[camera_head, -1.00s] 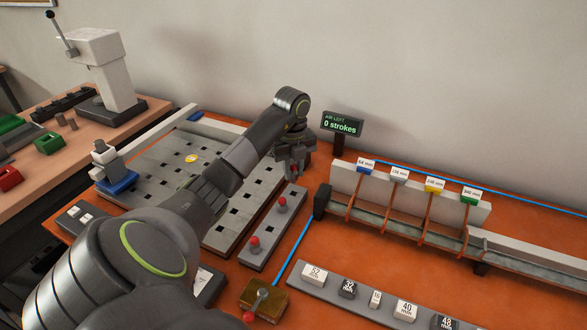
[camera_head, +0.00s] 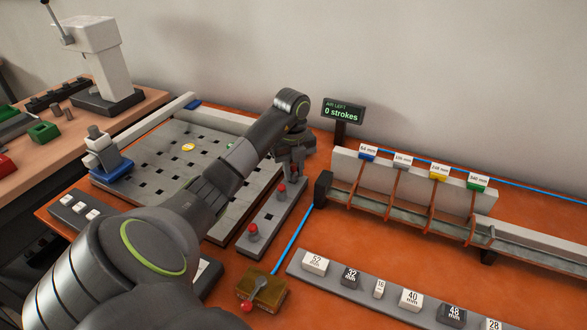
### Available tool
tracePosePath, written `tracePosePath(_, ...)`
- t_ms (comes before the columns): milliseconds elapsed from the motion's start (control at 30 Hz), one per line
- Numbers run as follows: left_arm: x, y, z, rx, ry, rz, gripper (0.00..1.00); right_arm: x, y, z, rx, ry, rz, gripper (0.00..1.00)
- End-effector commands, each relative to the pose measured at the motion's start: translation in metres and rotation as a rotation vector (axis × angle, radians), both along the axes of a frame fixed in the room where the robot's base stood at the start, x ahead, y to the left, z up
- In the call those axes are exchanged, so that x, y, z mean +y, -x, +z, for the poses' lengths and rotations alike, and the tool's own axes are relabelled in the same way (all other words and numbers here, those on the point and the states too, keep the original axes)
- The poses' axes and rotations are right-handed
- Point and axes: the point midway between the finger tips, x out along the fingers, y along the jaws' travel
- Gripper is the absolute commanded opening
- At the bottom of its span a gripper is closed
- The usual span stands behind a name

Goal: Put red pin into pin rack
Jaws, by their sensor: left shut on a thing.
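The pin rack (camera_head: 266,221) is a narrow grey strip beside the large plate with square holes. Two red-topped pins stand upright in it, a near one (camera_head: 253,232) and a middle one (camera_head: 281,192). My left gripper (camera_head: 294,173) is over the far end of the rack. It is shut on a red pin (camera_head: 294,177), of which only a little red shows between the fingers. Whether this pin's lower end is in a hole of the rack, I cannot tell. My right gripper is not in view.
The grey plate with square holes (camera_head: 160,184) lies left of the rack, partly behind my arm. A brass block with a red-knobbed lever (camera_head: 262,290) stands in front. A rail with coloured labels (camera_head: 412,185) and a strip of numbered blocks (camera_head: 383,307) are to the right.

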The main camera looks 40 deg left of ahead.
Motion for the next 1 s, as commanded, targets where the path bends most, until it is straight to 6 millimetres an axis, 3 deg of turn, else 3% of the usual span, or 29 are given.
tracePosePath(1000,0.0000,-0.0002,-0.0086,-0.001,-0.001,0.000,0.00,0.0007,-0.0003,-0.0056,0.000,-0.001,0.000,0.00)
